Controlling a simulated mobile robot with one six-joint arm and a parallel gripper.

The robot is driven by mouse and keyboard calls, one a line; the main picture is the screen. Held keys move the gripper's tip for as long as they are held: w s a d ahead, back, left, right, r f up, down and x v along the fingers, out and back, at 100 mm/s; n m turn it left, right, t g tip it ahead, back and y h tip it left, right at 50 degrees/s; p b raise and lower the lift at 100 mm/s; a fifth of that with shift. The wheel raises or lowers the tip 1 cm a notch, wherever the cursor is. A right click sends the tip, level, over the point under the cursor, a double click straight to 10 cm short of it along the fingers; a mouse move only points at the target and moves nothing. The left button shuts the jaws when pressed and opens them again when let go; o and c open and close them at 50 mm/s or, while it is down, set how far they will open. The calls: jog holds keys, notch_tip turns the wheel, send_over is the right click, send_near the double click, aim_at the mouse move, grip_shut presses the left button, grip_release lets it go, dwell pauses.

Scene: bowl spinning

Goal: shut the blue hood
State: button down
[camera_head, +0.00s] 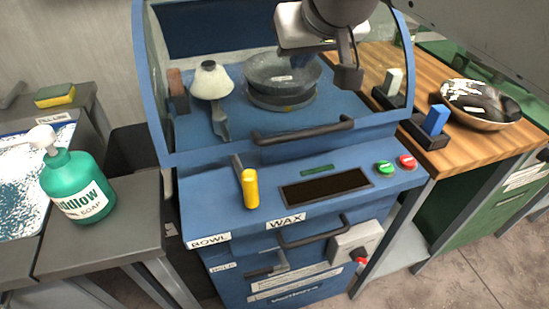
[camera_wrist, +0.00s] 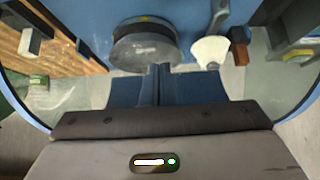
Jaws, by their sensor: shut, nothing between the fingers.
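The blue hood (camera_head: 154,95) has a blue frame and clear panels around the machine's work area. Its dark bar handle (camera_head: 303,131) is along the low front edge, just behind the control panel. I cannot tell whether that edge touches the machine body. My gripper (camera_head: 328,56) is above and behind the handle, apart from it, partly hidden by its own wrist. In the wrist view my gripper (camera_wrist: 160,70) has its blue fingers together, with nothing between them. The hood's curved blue edge (camera_wrist: 22,112) shows at the side there.
Inside are a grey bowl (camera_head: 284,75) on a round base and a white cone-shaped tool (camera_head: 211,82). A yellow-handled lever (camera_head: 250,188) stands on the front panel. A green soap bottle (camera_head: 77,187) is left; a wooden counter with a patterned bowl (camera_head: 482,110) is right.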

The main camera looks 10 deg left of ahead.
notch_tip(320, 180, up, 7)
jog(key=p, duration=0.5)
dwell(0.3)
